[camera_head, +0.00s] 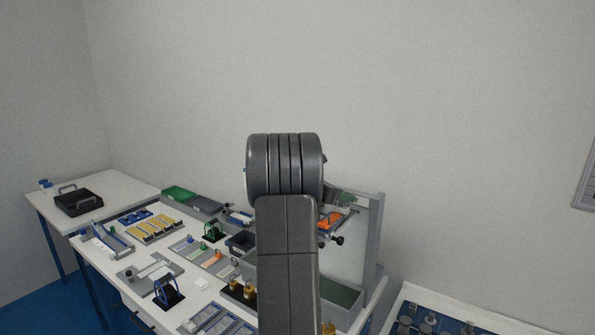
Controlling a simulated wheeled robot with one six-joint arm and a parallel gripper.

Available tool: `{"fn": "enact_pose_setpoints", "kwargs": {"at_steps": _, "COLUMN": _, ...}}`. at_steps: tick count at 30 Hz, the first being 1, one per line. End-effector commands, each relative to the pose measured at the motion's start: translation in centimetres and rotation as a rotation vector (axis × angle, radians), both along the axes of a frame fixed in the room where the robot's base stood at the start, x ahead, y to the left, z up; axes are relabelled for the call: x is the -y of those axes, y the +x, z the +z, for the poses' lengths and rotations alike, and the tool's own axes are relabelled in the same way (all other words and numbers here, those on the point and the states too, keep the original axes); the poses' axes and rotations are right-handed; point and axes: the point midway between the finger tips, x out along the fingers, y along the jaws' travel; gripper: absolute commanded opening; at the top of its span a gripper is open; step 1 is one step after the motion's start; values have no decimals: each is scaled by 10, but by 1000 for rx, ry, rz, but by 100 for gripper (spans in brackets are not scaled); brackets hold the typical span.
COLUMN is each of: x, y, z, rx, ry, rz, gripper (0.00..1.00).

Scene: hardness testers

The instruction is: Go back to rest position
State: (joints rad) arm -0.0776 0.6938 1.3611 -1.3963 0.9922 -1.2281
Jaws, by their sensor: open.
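My arm (287,262) rises in the middle of the picture, with its thick dark grey joint (285,170) at the top. My gripper cannot be made out; the arm hides what lies straight behind it. The task names no object. Just right of the arm, a partly hidden device with orange and black parts (331,220) shows in front of a grey upright panel (357,245).
A white bench (108,265) with trays, blocks and small stands runs along the left and behind my arm. A side table at the far left holds a black tray (76,202). Another table (480,316) stands lower right.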

Motion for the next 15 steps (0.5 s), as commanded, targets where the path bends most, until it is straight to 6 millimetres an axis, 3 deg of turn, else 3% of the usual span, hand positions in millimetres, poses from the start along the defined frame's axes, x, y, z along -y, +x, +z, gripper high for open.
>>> {"fn": "enact_pose_setpoints", "kwargs": {"at_steps": 15, "x": 6, "y": -7, "z": -3, "rx": -1, "ry": -2, "rz": 309, "gripper": 43}}
